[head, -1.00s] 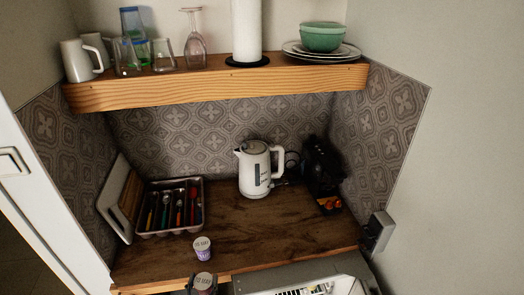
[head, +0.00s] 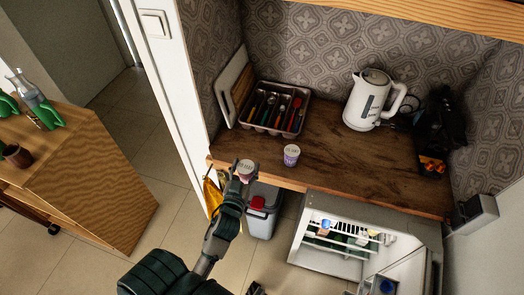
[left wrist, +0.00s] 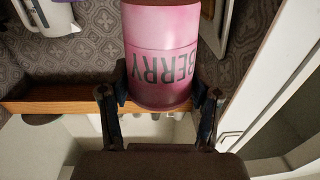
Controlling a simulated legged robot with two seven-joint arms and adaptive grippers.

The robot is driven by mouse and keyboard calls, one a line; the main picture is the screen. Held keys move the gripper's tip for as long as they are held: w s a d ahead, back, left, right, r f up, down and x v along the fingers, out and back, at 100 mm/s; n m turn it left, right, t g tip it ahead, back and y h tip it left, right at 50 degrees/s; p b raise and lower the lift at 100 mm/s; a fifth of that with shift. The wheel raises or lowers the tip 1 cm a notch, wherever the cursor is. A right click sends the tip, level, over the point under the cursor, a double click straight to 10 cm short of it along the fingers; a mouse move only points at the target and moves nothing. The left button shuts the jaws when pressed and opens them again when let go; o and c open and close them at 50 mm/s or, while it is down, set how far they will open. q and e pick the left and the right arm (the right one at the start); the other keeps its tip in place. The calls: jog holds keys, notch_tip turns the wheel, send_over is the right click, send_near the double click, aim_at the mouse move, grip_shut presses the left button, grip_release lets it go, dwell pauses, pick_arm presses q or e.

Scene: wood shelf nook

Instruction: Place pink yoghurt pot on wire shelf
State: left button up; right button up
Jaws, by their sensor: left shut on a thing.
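My left gripper (head: 238,186) is shut on the pink yoghurt pot (head: 246,167), held in front of the counter's front edge. In the left wrist view the pink pot (left wrist: 162,50) sits between the two fingers, its "BERRY" lettering upside down in the picture. The wire shelf (head: 318,239) shows inside the small open fridge (head: 303,250) below the counter, right of my left gripper and apart from it. Several small items stand in the fridge, partly hiding the shelf. A small dark part at the bottom edge may be my right gripper (head: 256,288); its jaws are not clear.
A purple-labelled pot (head: 291,155) stands on the wooden counter (head: 335,160), near a cutlery tray (head: 275,109) and white kettle (head: 368,100). A grey bin (head: 262,216) and yellow cloth (head: 212,196) are below the counter edge. The open fridge door (head: 408,272) stands at right.

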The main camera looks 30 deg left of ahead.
pick_arm(q)
jog(key=shift+w, duration=0.1)
pick_arm(e)
jog(key=shift+w, duration=0.15)
pick_arm(q)
jog(key=w+a+f, duration=0.1)
jog(key=w, duration=0.4)
jog(key=w+a+f, duration=0.1)
jog(key=w+f, duration=0.1)
jog(key=w, duration=0.3)
jog(key=w+a+f, duration=0.1)
jog(key=w, duration=0.4)
jog(key=shift+w+a+f, duration=0.2)
jog(key=shift+w+a, duration=0.05)
jog(key=shift+a, duration=0.15)
jog(key=shift+f, duration=0.15)
jog(key=shift+s, duration=0.1)
jog(key=shift+f, duration=0.2)
pick_arm(e)
jog(key=shift+a, duration=0.1)
pick_arm(q)
jog(key=o, duration=1.2)
jog(key=shift+o, duration=0.2)
pick_arm(e)
jog(key=shift+w+r, duration=0.2)
jog(key=shift+w, duration=0.1)
